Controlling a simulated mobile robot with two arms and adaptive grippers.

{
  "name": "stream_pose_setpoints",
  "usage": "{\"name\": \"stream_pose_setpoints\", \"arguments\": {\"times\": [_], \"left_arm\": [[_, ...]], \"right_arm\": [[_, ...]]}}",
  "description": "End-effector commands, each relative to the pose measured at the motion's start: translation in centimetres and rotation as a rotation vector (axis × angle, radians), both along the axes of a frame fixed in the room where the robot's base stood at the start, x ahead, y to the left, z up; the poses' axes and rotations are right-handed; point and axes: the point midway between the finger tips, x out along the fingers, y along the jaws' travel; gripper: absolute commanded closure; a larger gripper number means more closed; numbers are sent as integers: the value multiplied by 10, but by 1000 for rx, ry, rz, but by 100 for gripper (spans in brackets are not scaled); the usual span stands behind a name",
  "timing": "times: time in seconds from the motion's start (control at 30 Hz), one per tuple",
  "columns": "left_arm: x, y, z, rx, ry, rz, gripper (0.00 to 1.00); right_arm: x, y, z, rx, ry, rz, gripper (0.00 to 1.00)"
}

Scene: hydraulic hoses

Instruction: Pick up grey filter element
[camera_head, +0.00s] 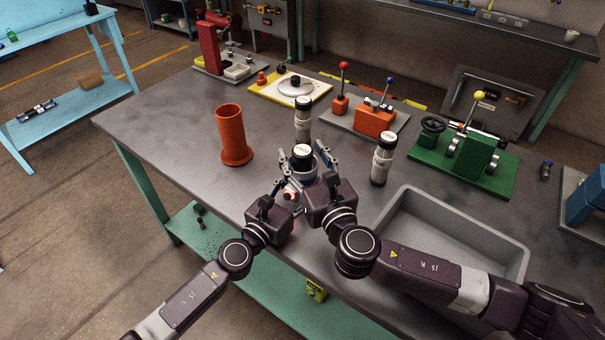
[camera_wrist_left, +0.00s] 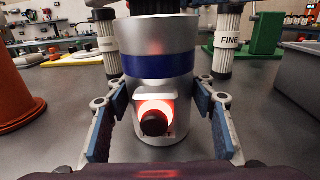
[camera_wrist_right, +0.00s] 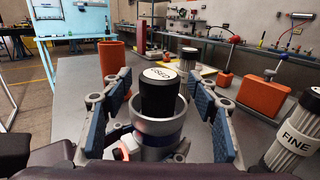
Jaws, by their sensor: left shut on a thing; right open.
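A dark cylindrical filter element with a white label on its black cap (camera_head: 302,158) stands upright in a silver cup with a blue band (camera_wrist_left: 158,65). In the right wrist view the element (camera_wrist_right: 158,98) rises above the cup's rim (camera_wrist_right: 160,128). My left gripper (camera_head: 287,188) is shut on the cup from the front, its fingers (camera_wrist_left: 168,108) either side of a black knob in a glowing red ring (camera_wrist_left: 154,120). My right gripper (camera_head: 310,163) is open, its fingers (camera_wrist_right: 160,88) on both sides of the element with gaps.
A white filter marked FINE (camera_wrist_right: 292,142) stands to the right, another white filter (camera_head: 303,118) behind the cup. An orange tube (camera_head: 231,135) stands left. An empty grey tray (camera_head: 455,232) lies front right. Fixtures with levers (camera_head: 374,120) line the back.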

Motion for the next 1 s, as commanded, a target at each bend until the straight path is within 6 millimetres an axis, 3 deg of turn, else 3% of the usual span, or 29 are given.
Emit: {"name": "stream_pose_setpoints", "arguments": {"times": [0.27,0.73,1.0], "left_arm": [[0,0,0,0,0,1,84],[0,0,0,0,0,0,84],[0,0,0,0,1,0,84]], "right_arm": [[2,1,-1,1,1,1,47],[2,1,-1,0,1,0,98],[2,1,0,0,0,0,100]]}}
